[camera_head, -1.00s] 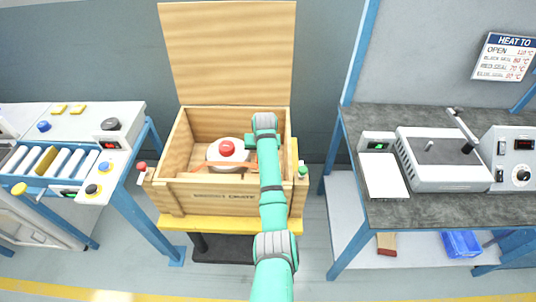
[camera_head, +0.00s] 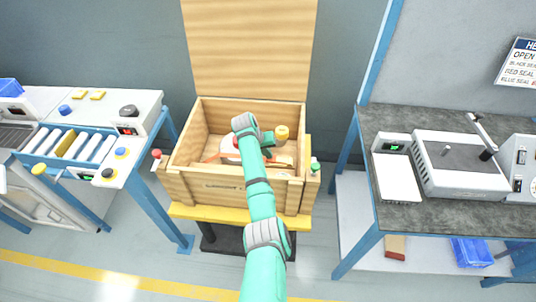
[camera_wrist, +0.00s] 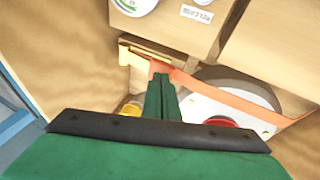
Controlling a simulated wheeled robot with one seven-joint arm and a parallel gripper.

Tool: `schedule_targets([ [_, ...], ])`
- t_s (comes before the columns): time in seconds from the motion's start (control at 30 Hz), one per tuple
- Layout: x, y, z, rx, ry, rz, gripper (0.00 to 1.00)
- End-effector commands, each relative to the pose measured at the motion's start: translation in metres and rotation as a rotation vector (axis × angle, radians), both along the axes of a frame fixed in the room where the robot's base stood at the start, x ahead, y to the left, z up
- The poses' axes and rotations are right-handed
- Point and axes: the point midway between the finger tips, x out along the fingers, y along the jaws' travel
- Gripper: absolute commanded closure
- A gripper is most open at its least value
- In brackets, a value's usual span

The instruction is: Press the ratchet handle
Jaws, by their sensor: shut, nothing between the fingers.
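An orange strap (camera_wrist: 225,95) runs across the inside of the open wooden crate, and a bit of it shows in the head view (camera_head: 216,158). At the strap's left end in the wrist view is a yellow metal piece (camera_wrist: 130,54), which looks like the ratchet; I cannot make out its handle clearly. My gripper (camera_wrist: 161,76) is shut and empty. Its green fingertips overlap the strap in the picture, just right of the yellow piece; I cannot tell whether they touch.
The crate (camera_head: 240,190) stands on a yellow-topped stand with its lid (camera_head: 250,45) raised. Inside are a pale round thing with a red centre (camera_wrist: 219,121) and a yellow-topped piece (camera_head: 282,132). Benches flank it: rollers (camera_head: 75,146) left, a grey machine (camera_head: 460,165) right.

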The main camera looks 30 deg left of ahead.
Motion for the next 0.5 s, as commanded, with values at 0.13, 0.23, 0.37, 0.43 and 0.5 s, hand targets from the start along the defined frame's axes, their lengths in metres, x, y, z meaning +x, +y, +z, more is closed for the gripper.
schedule_targets([
  [0.13,0.0,0.0,0.006,0.001,-0.001,-0.001,1.0],
  [0.23,0.0,0.0,0.01,0.001,0.0,0.001,1.0],
  [0.37,0.0,0.0,0.012,0.001,0.0,0.0,1.0],
  [0.43,0.0,0.0,0.012,0.001,0.0,0.0,1.0],
  [0.5,0.0,0.0,0.012,0.001,0.0,0.0,1.0],
])
